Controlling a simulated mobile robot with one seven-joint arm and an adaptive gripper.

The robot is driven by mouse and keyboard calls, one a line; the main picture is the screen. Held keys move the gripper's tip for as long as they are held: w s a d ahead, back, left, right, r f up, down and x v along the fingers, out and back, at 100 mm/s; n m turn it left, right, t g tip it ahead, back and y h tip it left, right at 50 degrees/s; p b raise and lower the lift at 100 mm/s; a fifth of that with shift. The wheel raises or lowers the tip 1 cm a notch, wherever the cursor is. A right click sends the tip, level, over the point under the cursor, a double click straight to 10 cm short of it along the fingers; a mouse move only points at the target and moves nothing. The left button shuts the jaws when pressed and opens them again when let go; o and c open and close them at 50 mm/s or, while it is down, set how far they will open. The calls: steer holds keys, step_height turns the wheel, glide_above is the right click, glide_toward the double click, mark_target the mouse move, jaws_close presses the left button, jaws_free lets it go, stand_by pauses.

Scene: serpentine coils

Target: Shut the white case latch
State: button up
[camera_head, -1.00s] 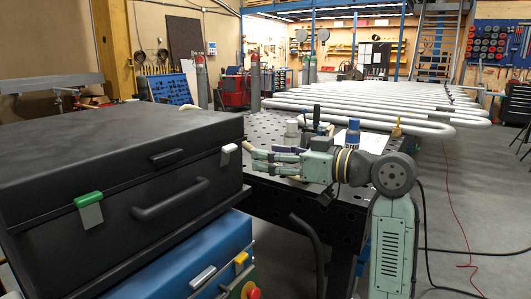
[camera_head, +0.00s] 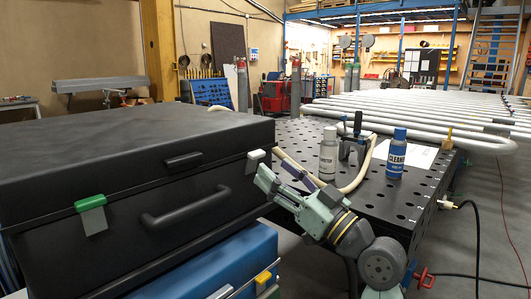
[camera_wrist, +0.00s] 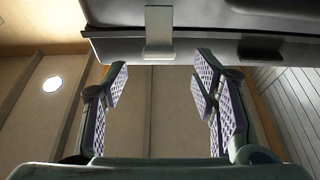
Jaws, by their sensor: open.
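The black case (camera_head: 120,155) is at the left of the head view with its lid down. Its white latch (camera_head: 256,155) is near the right end of the front, with a grey plate hanging under a white top. I cannot tell whether it is fastened. My gripper (camera_head: 268,175) points up and left, its fingertips just below and right of the latch. In the wrist view, the latch plate (camera_wrist: 159,28) shows above the gap between the open, empty fingers (camera_wrist: 160,78). I cannot tell whether they touch the case.
A green latch (camera_head: 90,203) and a black handle (camera_head: 186,208) are on the same front. A blue case (camera_head: 215,265) lies beneath. The perforated dark bench (camera_head: 395,195) behind my gripper holds a white bottle (camera_head: 328,155) and a blue cleaner bottle (camera_head: 396,155).

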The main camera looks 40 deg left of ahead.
mark_target(260, 157)
steer(key=p+x, duration=0.1)
steer(key=x, duration=0.4)
steer(key=shift+w+a, duration=0.1)
steer(key=shift+c, duration=0.5)
